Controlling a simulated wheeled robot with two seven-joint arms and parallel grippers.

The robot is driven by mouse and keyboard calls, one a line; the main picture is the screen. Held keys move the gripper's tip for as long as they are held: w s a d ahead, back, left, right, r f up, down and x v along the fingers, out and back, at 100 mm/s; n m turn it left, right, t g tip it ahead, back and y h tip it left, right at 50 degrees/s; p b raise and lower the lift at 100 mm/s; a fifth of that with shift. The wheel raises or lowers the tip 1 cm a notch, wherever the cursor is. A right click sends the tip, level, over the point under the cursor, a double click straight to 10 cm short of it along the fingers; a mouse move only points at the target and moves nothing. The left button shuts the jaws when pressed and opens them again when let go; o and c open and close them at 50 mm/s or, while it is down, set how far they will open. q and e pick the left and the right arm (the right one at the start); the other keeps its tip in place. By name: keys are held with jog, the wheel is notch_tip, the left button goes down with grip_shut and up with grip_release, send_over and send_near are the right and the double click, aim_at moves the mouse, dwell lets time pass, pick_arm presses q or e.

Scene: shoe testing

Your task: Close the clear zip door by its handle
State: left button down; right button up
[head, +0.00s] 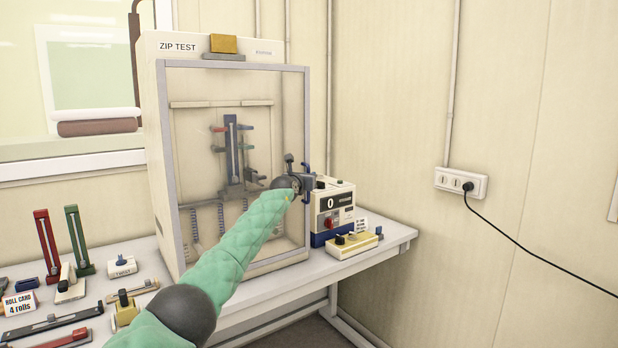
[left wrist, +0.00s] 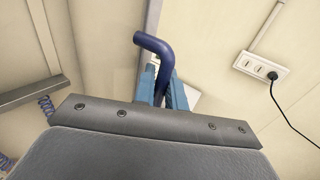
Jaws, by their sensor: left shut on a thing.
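The clear zip door (head: 258,100) is a grey-framed transparent panel on the front of the cream ZIP TEST cabinet (head: 160,110). It appears to lie across the cabinet's front opening; I cannot tell whether it is fully shut. Its blue bar handle (left wrist: 152,44) bends at the top and stands at the door's right edge. My left gripper (head: 306,178) is at that edge, and in the left wrist view its two blue fingers (left wrist: 164,88) are shut around the handle. The handle's lower part is hidden between the fingers and behind the gripper body. My right gripper is not in view.
A counter box (head: 330,204) reading 0 stands just right of the gripper, with a small yellow-topped block (head: 356,243) in front. Red and green stands (head: 78,240) and several tools lie at the table's left. A wall socket (head: 461,183) with a black cable is at right.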

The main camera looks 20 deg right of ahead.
pick_arm(q)
jog(key=c, duration=1.5)
grip_release()
jog(key=shift+w+a+r, duration=0.2)
jog(key=shift+a, duration=0.1)
jog(key=shift+c, duration=0.2)
jog(key=shift+f, duration=0.15)
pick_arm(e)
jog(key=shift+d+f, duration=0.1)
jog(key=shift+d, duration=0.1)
